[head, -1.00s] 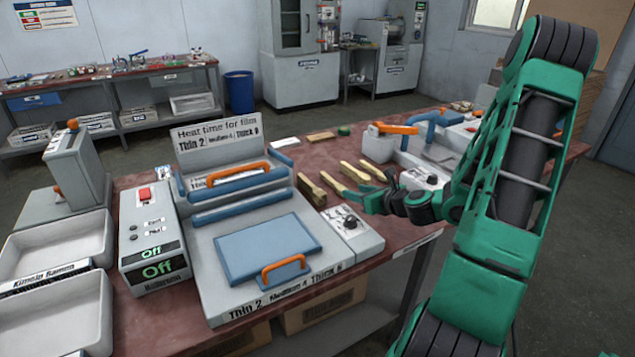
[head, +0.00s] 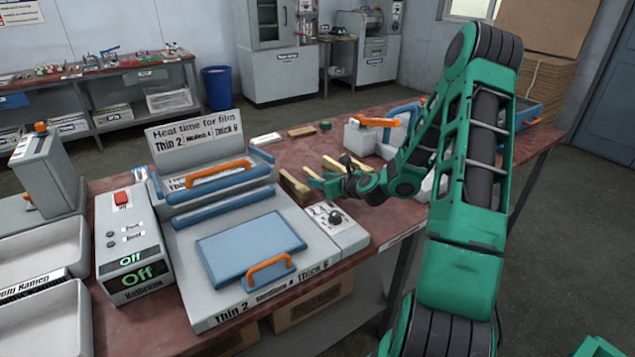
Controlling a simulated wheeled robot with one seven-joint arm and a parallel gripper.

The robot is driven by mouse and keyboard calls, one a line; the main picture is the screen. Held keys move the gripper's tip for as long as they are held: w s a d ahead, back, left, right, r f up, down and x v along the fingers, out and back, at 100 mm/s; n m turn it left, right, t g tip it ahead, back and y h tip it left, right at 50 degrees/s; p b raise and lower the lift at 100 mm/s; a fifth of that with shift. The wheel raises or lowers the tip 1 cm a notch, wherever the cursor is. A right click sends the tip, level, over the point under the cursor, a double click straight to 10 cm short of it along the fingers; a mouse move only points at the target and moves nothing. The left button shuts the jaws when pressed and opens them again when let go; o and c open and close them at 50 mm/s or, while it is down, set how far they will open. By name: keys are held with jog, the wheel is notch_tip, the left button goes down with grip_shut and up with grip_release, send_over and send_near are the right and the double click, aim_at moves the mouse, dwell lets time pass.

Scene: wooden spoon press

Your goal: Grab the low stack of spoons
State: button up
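Pale wooden spoons lie in narrow stacks on the red-brown table. One stack (head: 293,186) lies just left of my gripper, right of the press. More spoons lie behind my gripper, one group (head: 333,164) and another (head: 359,163) farther right. I cannot tell which stack is lowest. My green gripper (head: 314,179) is low over the spoons, its fingers pointing left, close to the left stack. Part of the spoons between is hidden by the fingers. Whether the fingers are open, or touch a spoon, is too small to tell.
The grey heat press with its blue plate (head: 250,245) and a dial box (head: 335,228) stand left and in front of my gripper. A grey device with an orange handle (head: 376,122) stands behind. Small blocks (head: 301,131) lie at the back.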

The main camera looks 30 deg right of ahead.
jog(key=shift+w+f, duration=0.1)
jog(key=shift+w, duration=0.2)
jog(key=shift+c, duration=0.4)
jog(key=c, duration=0.9)
jog(key=shift+o, duration=0.2)
